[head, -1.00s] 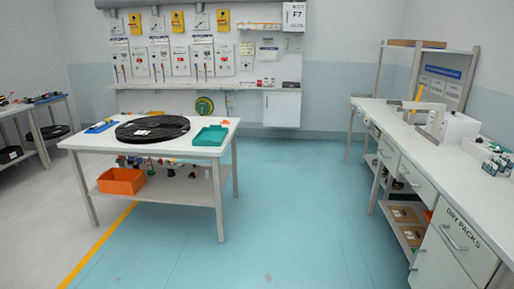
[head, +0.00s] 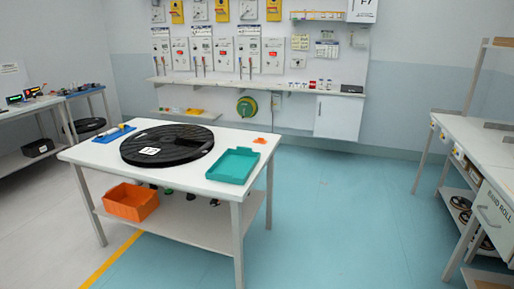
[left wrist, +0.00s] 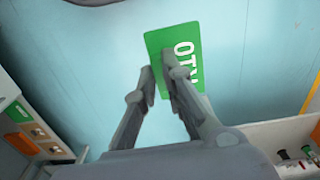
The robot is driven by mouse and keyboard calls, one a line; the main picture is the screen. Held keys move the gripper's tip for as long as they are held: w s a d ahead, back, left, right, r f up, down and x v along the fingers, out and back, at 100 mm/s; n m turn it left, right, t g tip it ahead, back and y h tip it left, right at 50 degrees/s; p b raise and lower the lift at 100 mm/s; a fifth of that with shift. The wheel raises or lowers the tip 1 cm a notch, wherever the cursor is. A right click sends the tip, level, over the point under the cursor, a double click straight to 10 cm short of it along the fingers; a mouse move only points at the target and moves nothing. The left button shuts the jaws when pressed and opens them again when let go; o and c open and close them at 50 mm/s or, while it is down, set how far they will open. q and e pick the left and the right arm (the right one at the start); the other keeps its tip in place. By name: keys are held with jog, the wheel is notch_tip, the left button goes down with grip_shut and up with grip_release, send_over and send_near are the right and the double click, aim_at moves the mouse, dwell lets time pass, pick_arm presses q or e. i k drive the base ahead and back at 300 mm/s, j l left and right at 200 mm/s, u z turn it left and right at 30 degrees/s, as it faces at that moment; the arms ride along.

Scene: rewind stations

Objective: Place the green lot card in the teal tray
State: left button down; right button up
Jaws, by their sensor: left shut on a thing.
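The green lot card (left wrist: 184,40) shows in the left wrist view with white lettering on it, partly covered by a finger. My left gripper (left wrist: 160,75) is shut on the card near its lower part, with blue floor behind it. The teal tray (head: 233,166) lies on the right part of the white table in the head view, and its inside looks empty. Neither gripper shows in the head view. My right gripper is in no frame.
The white table (head: 120,155) also bears a large black reel (head: 167,143), a blue tray (head: 114,134) and a small orange piece (head: 260,140). An orange bin (head: 131,202) is on its lower shelf. Blue floor (head: 330,220) right of the table is clear.

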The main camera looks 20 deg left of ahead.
aim_at(236, 167)
jog(key=i+j, duration=0.15)
jog(key=i, duration=0.4)
jog(key=i+j, duration=0.1)
jog(key=i, duration=0.45)
jog(key=i+j+u, duration=0.1)
jog(key=i, duration=0.45)
